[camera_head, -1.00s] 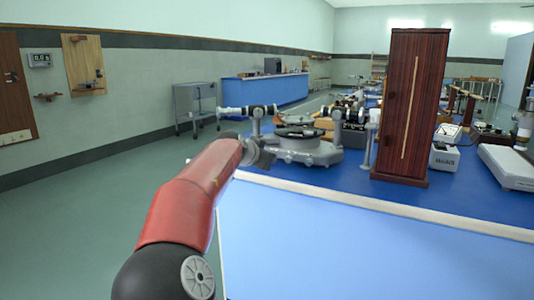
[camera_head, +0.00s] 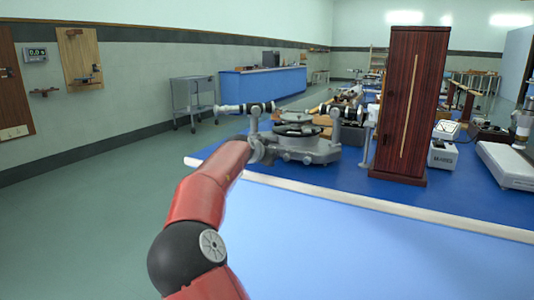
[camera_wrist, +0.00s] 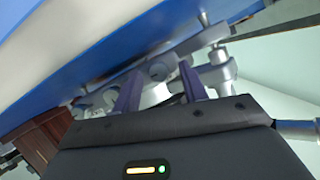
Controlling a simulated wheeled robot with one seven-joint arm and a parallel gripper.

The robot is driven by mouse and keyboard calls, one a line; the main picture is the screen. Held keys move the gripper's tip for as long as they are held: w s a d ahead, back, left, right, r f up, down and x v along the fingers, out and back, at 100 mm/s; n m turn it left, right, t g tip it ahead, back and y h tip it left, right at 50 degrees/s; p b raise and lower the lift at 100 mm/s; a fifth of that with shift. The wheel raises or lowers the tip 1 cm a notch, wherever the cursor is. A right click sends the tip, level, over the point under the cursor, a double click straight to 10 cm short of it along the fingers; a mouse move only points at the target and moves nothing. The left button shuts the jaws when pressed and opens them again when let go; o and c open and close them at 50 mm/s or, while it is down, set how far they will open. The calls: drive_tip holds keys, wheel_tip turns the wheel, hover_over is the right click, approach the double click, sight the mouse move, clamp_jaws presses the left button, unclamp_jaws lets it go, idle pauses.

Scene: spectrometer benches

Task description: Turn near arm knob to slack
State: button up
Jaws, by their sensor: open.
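The grey spectrometer (camera_head: 310,150) stands on the blue bench at its near left corner, with a round table on top and telescope tubes at both sides. My gripper (camera_wrist: 161,88) reaches its near left side; in the head view my red arm mostly hides it. In the wrist view two purple fingers are apart, with grey spectrometer metal beyond them. A small round knob-like part (camera_wrist: 157,71) shows between and just past the fingertips; I cannot tell whether they touch it. A grey cylindrical part (camera_wrist: 219,58) is right of the fingers.
The tall dark wooden cabinet (camera_head: 411,105) stands right of the spectrometer. A white balance (camera_head: 505,165) and a small white instrument (camera_head: 443,152) are farther right. The near bench top (camera_head: 350,240) is bare. The floor (camera_head: 90,220) at left is clear.

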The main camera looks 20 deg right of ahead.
clamp_jaws()
drive_tip(key=n, duration=0.1)
drive_tip(key=n+g+h, duration=0.1)
drive_tip(key=n+g, duration=0.1)
drive_tip(key=shift+w+a+n+h+p, duration=0.2)
drive_tip(key=shift+w+n+h+p, duration=0.05)
drive_tip(key=shift+n+h+p, duration=0.05)
drive_tip(key=n, duration=0.1)
drive_tip(key=n+g+h, duration=0.1)
drive_tip(key=n, duration=0.1)
drive_tip(key=shift+w+a+h, duration=0.15)
drive_tip(key=shift+h, duration=0.15)
idle(0.3)
drive_tip(key=shift+n, duration=0.3)
unclamp_jaws()
drive_tip(key=shift+f+g, duration=0.1)
drive_tip(key=shift+g, duration=0.2)
